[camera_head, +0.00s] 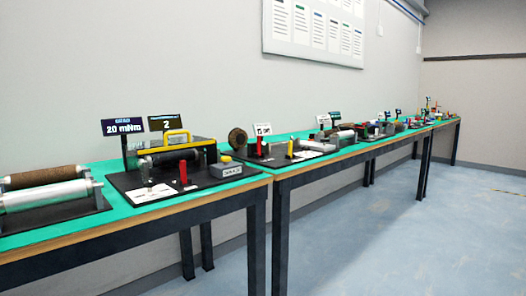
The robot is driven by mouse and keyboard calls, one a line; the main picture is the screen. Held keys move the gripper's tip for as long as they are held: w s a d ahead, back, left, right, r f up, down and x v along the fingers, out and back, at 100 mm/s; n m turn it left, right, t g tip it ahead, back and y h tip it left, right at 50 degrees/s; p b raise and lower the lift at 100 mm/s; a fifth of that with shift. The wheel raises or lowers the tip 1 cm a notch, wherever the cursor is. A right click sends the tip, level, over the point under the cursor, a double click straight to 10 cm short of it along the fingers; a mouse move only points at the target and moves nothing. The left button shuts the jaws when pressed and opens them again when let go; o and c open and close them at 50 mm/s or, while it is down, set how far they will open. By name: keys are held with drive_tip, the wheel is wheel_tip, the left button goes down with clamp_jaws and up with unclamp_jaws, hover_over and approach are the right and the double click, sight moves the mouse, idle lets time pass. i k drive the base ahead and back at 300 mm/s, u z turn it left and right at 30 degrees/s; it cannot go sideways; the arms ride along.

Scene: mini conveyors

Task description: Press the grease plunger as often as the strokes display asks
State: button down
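I cannot clearly pick out the grease plunger. A small metal upright part (150,181) stands at the front of the black base plate. A red upright part (183,173) stands to its right. A grey box with a yellow button top (226,169) sits at the plate's right end. My gripper is not in view.
A "20 mNm" display (123,128) stands left of the "2". Behind a black roller (160,158) is a yellow handle (175,134). More rollers lie at the left edge. Green-topped benches (256,178) with further stations recede right. The blue floor (400,235) in front is clear.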

sight(226, 159)
drive_tip(key=z, duration=0.25)
drive_tip(key=i, duration=0.7)
drive_tip(key=u, duration=0.65)
drive_tip(key=i, duration=0.65)
drive_tip(key=u, duration=0.7)
